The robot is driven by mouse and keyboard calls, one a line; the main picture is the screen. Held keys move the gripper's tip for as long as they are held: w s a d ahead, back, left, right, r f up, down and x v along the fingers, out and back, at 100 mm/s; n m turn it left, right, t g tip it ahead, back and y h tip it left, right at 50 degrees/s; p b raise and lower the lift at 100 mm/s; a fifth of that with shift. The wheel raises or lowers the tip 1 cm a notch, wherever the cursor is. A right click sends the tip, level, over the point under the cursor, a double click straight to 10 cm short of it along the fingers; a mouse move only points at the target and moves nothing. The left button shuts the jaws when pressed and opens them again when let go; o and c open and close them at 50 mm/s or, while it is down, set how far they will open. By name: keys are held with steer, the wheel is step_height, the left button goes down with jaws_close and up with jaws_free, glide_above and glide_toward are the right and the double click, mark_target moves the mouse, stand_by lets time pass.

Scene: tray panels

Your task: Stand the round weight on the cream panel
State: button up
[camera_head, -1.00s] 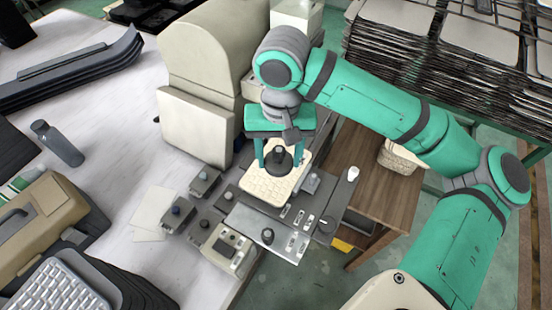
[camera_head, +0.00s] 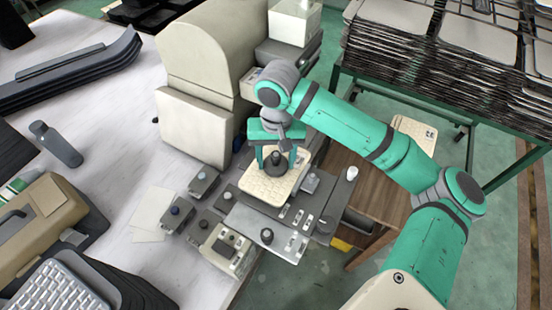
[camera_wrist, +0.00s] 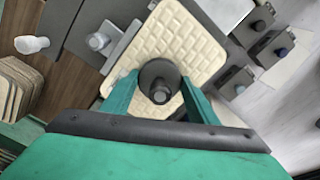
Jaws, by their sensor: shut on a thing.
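The round weight (camera_head: 276,163) is a dark disc with a narrower knob on top. It is upright between the teal fingers of my gripper (camera_head: 276,158), which is shut on it. The cream panel (camera_head: 256,187) is a quilted, round-cornered tray directly below the weight. In the wrist view the weight (camera_wrist: 159,80) shows from above between the fingers (camera_wrist: 158,86), over the near part of the cream panel (camera_wrist: 188,38). I cannot tell whether its base touches the panel. The fingers and weight hide part of the panel.
Grey panels with knobs crowd around the cream panel, including one with a dark knob (camera_head: 267,236) in front. A white-topped post (camera_head: 351,174) stands to the right. A large beige machine (camera_head: 205,70) rises behind.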

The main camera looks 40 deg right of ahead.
mark_target(277, 156)
steer(key=shift+f, duration=0.1)
steer(key=o, duration=1.5)
step_height(277, 156, up, 12)
steer(key=shift+r, duration=0.15)
steer(key=shift+s, duration=0.1)
